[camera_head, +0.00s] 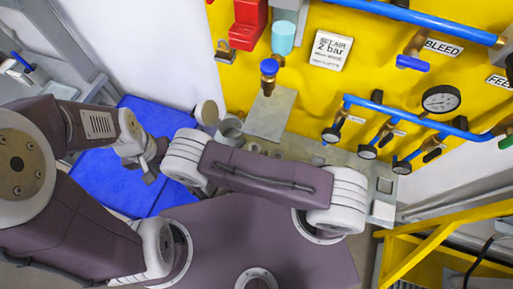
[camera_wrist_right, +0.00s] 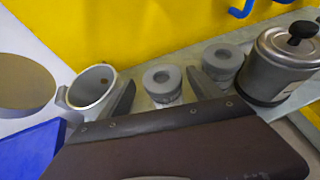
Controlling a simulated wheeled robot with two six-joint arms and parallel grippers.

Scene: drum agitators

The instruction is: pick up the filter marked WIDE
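Two grey ring-topped cylinders, which look like filters, stand side by side in the right wrist view: a nearer left one (camera_wrist_right: 162,80) and a right one (camera_wrist_right: 222,60). No WIDE marking can be read on either. My right gripper (camera_wrist_right: 160,90) is open, with one grey finger on each side of the left cylinder; I cannot tell whether they touch it. In the head view my own arm hides most of the right gripper and the cylinders. My left gripper (camera_head: 148,166) hangs over the blue mat; its finger opening is unclear.
A grey metal cup (camera_wrist_right: 92,88) and a tan disc (camera_wrist_right: 24,82) are left of the cylinders; a metal pot with a black knob (camera_wrist_right: 284,62) is right. The blue mat (camera_head: 110,180) looks clear. The yellow panel (camera_head: 350,75) carries blue pipes, valves and a gauge (camera_head: 441,98).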

